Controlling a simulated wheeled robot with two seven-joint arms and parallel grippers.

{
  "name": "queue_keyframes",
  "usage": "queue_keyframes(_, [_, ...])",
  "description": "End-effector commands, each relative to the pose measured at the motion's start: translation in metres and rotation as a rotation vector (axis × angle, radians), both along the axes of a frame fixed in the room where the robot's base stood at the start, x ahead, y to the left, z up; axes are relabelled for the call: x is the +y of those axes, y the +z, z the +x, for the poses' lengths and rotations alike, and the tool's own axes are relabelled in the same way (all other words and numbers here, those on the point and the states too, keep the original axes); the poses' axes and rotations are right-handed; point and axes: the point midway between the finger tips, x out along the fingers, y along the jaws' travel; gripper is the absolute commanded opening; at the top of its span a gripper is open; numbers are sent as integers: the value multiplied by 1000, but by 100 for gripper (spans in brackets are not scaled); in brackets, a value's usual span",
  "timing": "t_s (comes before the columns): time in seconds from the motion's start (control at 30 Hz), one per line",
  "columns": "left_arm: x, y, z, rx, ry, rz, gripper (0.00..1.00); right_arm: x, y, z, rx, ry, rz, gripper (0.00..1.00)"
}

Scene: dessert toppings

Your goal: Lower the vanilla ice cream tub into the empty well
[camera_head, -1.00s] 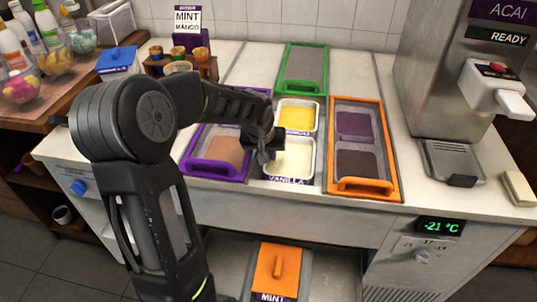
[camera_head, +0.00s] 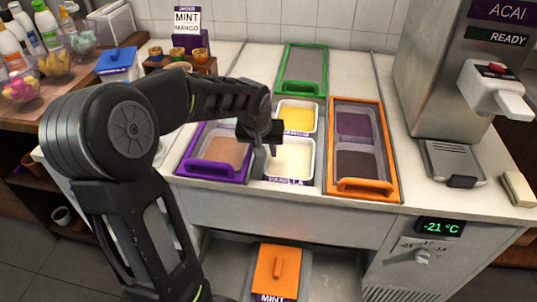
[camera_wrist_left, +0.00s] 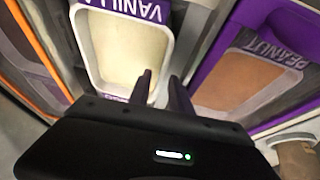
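The vanilla ice cream tub (camera_head: 313,160) is a pale tub of cream-coloured ice cream with a purple VANILLA label. It sits level in the front middle well of the counter, its rim close to the surrounding surface. In the left wrist view, the vanilla tub (camera_wrist_left: 86,50) fills the upper middle. My left gripper (camera_head: 267,154) is at the tub's left wall. In the left wrist view, my left gripper's fingers (camera_wrist_left: 160,76) stand apart on either side of that wall, with a gap visible. The tub's left edge is partly hidden. My right gripper is not in view.
A yellow tub (camera_head: 297,117) sits directly behind. A purple-framed lid (camera_head: 209,170) lies left over peanut, an orange-framed lid (camera_head: 393,160) right, and a green-framed lid (camera_head: 303,68) behind. The açai machine (camera_head: 430,80) stands at the right.

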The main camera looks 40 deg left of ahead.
Motion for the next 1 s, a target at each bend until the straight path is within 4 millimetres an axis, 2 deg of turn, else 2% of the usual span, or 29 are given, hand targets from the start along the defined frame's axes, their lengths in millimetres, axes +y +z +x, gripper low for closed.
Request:
queue_keyframes(0.1, [-2,20,-6,-5,2,1,29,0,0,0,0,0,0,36])
queue_keyframes(0.27, [-5,31,-11,-4,0,0,29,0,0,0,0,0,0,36])
queue_keyframes(1.0, [-6,32,-11,-4,-2,-1,29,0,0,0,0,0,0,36])
